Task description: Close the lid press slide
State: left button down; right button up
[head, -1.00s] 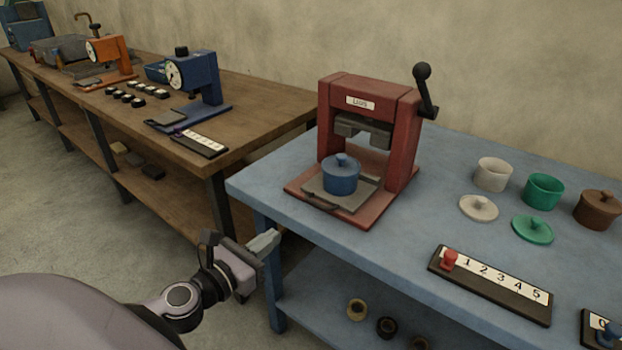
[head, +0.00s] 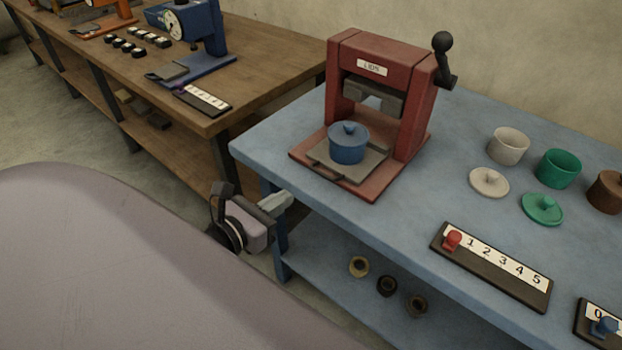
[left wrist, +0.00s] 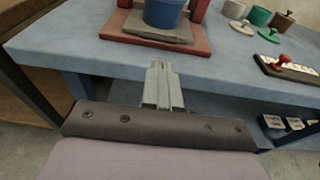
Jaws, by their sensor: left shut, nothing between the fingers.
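The red lid press (head: 414,110) stands on the blue table, with a black ball-ended lever (head: 444,58) at its upper right. Its grey slide plate (head: 375,164) sticks out at the front over the red base, with a small handle at its front edge. A blue lidded pot (head: 347,146) sits on the plate, in front of the press head. In the left wrist view the slide (left wrist: 150,38) and the lower part of the pot (left wrist: 163,13) show at the top. My left gripper (head: 284,202) is shut and empty, beside the table's front edge and below the press. My right gripper is out of view.
The blue table (head: 400,225) also holds a white cup (head: 508,147), a green cup (head: 558,168), their lids, a brown pot and a numbered strip (head: 495,268) with a red peg. Rings lie on its lower shelf. A wooden bench (head: 270,65) stands at left.

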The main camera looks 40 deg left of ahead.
pick_arm(q)
send_near(336, 154)
jog(key=f, duration=0.1)
jog(key=w+f, duration=0.1)
jog(key=f, duration=0.1)
jog(key=shift+d+p, duration=0.1)
jog(key=shift+p, duration=0.25)
jog(key=shift+w, duration=0.5)
jog(key=x, duration=0.3)
jog(key=r+x, duration=0.1)
jog(key=x, duration=0.3)
jog(key=r+p+x, duration=0.1)
jog(key=x, duration=0.2)
jog(key=shift+w+d+f, duration=0.1)
jog(key=shift+w, duration=0.25)
jog(key=shift+r, duration=0.2)
jog(key=shift+w+r, duration=0.1)
jog(key=shift+r, duration=0.05)
